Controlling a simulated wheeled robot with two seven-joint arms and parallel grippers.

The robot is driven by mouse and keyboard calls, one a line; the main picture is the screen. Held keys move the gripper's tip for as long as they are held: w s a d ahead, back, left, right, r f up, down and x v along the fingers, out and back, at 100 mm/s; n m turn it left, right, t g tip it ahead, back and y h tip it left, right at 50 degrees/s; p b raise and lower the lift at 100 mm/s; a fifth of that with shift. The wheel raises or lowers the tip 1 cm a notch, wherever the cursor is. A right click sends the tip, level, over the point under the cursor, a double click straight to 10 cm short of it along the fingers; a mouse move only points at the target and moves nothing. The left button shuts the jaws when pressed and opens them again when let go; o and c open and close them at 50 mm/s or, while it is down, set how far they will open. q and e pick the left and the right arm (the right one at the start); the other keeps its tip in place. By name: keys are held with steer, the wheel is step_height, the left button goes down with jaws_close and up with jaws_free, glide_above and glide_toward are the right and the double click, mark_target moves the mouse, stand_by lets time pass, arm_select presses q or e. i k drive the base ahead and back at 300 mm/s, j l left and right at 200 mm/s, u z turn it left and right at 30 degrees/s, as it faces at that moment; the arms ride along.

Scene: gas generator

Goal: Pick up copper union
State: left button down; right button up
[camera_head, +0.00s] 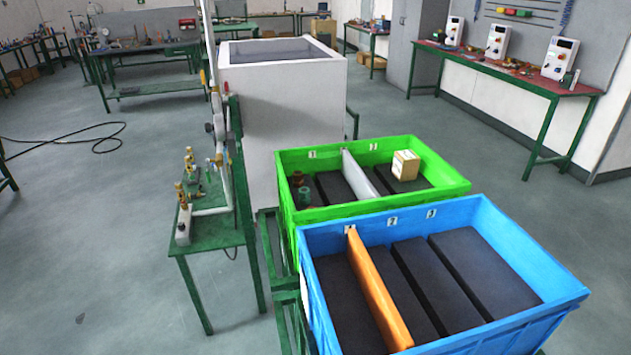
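A small copper-brown piece (297,179), which looks like the copper union, sits in the left part of the green crate (375,149). A dark green round piece (305,196) stands just in front of it in the same section. The pieces are small, and their exact shape is hard to tell. Neither of my grippers shows in this view.
A small cardboard box (405,165) sits in the green crate's right section. The blue crate (440,210) in front has an orange divider (378,290) and dark pads. A green bench (215,215) with brass fittings stands at left. Grey floor (90,260) is open farther left.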

mark_target(297, 175)
steer(key=i+j+z, duration=0.1)
steer(key=j+z, duration=0.3)
steer(key=j, duration=0.15)
steer(key=j+z, duration=0.4)
steer(key=j, duration=0.15)
steer(key=j+z, duration=0.4)
steer(key=j, duration=0.15)
steer(key=k+j+z, duration=0.2)
steer(key=j+z, duration=0.15)
steer(key=j, duration=0.15)
steer(key=i+j+z, duration=0.15)
steer(key=j, duration=0.4)
steer(key=j+z, duration=0.15)
steer(key=j, duration=0.4)
